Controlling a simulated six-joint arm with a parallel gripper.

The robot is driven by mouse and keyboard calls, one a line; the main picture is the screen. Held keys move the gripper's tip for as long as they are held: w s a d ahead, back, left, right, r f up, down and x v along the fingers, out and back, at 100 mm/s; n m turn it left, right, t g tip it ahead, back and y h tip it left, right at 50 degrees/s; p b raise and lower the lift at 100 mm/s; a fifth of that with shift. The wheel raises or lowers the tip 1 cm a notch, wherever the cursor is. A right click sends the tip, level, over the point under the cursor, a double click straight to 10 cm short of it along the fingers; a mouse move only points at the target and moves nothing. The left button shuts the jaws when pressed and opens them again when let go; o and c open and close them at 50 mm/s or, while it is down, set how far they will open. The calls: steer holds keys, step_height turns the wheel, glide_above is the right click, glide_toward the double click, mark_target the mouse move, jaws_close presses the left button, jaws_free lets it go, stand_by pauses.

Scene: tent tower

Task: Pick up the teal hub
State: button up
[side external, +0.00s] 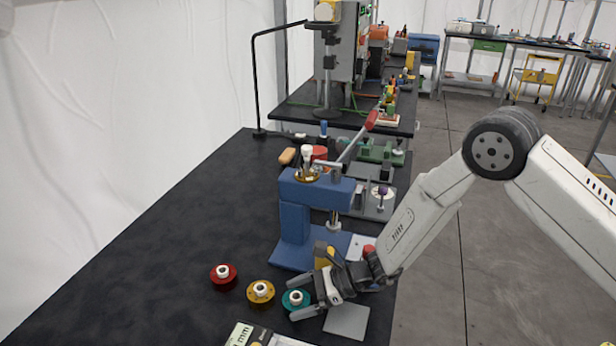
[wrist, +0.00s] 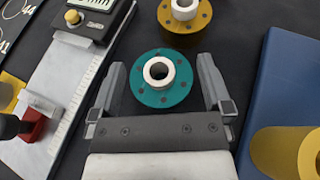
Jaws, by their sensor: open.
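The teal hub (wrist: 162,92) is a round flanged disc with small holes and a white raised collar. It lies on the black table between the open fingers of my gripper (wrist: 161,90) in the wrist view, with a gap on each side. In the side external view the teal hub (side external: 293,301) is at the front of the table, and my gripper (side external: 306,299) reaches to it from the right, one finger on either side. The gripper holds nothing. Its height above the table is hard to tell.
A yellow hub (side external: 260,292) and a red hub (side external: 223,275) lie to the left of the teal one. A blue press (side external: 296,222) stands just behind. A gauge with a display (wrist: 92,10) lies at the left in the wrist view. The table's left side is clear.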

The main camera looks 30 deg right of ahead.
steer(key=c, duration=1.2)
steer(key=shift+o, duration=0.2)
steer(key=shift+r, duration=0.2)
steer(key=shift+r, duration=0.85)
steer(key=s+d+r, duration=0.6)
steer(key=s+r, duration=0.5)
steer(key=s, duration=0.1)
steer(key=shift+s, duration=0.3)
